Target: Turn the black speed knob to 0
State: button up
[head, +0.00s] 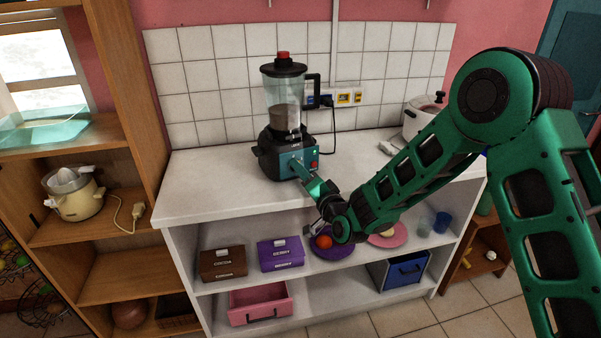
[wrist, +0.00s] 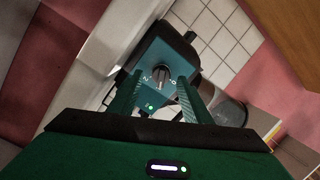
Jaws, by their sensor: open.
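The blender (head: 286,133) stands on the white counter against the tiled wall, with a dark base and a clear jar holding something brown. Its black speed knob (wrist: 161,75) shows in the wrist view on the blue-grey front panel, with a 2 mark to its left and a 0 mark to its right. In the head view the knob is hidden by my gripper (head: 299,172). My gripper (wrist: 158,97) is open, with one finger on each side of the panel in the wrist view. The knob lies between and beyond the fingertips, and I see no contact. A small green light glows below the knob.
The counter (head: 205,187) is clear left of the blender. A white cooker (head: 420,118) stands at the right. A cable runs from the wall sockets (head: 344,98) behind the blender. Boxes and plates sit on the shelf below.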

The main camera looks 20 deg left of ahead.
jog(key=shift+x, duration=0.85)
jog(key=c, duration=1)
jog(key=shift+c, duration=0.2)
jog(key=shift+n, duration=0.3)
jog(key=n, duration=0.5)
jog(key=shift+f+n, duration=0.1)
jog(key=shift+n, duration=0.2)
jog(key=n, duration=0.5)
jog(key=shift+d+n, duration=0.1)
jog(key=shift+n, duration=0.2)
jog(key=shift+f, duration=0.1)
